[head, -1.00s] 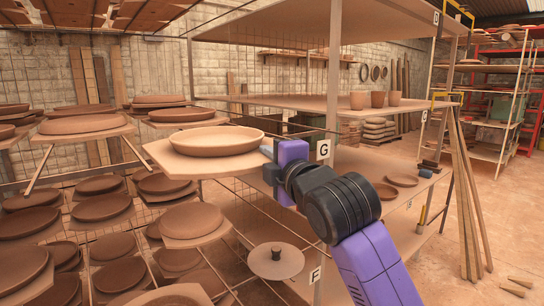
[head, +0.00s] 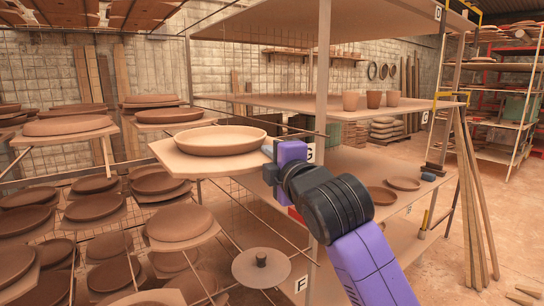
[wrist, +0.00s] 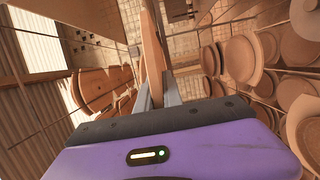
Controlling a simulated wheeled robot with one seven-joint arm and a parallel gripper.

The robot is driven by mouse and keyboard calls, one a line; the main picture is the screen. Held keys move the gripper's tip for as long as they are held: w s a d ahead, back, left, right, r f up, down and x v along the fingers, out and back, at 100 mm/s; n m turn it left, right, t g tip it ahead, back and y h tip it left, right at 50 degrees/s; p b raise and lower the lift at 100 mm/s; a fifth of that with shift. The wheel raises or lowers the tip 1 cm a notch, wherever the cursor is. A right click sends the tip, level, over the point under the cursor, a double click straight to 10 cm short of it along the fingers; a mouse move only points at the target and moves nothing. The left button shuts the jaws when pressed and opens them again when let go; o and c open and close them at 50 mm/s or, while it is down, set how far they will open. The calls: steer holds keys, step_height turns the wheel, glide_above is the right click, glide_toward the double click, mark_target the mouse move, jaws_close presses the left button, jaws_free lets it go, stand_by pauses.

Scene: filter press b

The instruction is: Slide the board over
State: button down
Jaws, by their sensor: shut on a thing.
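A flat pale board (head: 168,160) bears a wide shallow clay dish (head: 219,141) in the head view. The board is level, and its left part reaches out among the wire rack's rods. My gripper (head: 268,152) is shut on the board's right edge, beside the dish. The wrist view shows the board (wrist: 153,50) nearly edge-on between the fingers (wrist: 157,95). The fingertips are small and partly hidden in the head view.
A shelf post with tag G (head: 310,153) stands close behind my gripper. A middle shelf (head: 270,102) is above, with several cups at its right. A round disc (head: 262,272) lies below. More racked dishes (head: 180,222) sit at left and below. Leaning planks (head: 475,200) stand at right.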

steer(key=shift+w+d, duration=0.1)
steer(key=shift+d, duration=0.1)
steer(key=c, duration=1.4)
jaws_free()
steer(key=b+v, duration=0.1)
steer(key=v, duration=0.6)
steer(key=shift+s, duration=0.4)
steer(key=shift+d, duration=0.15)
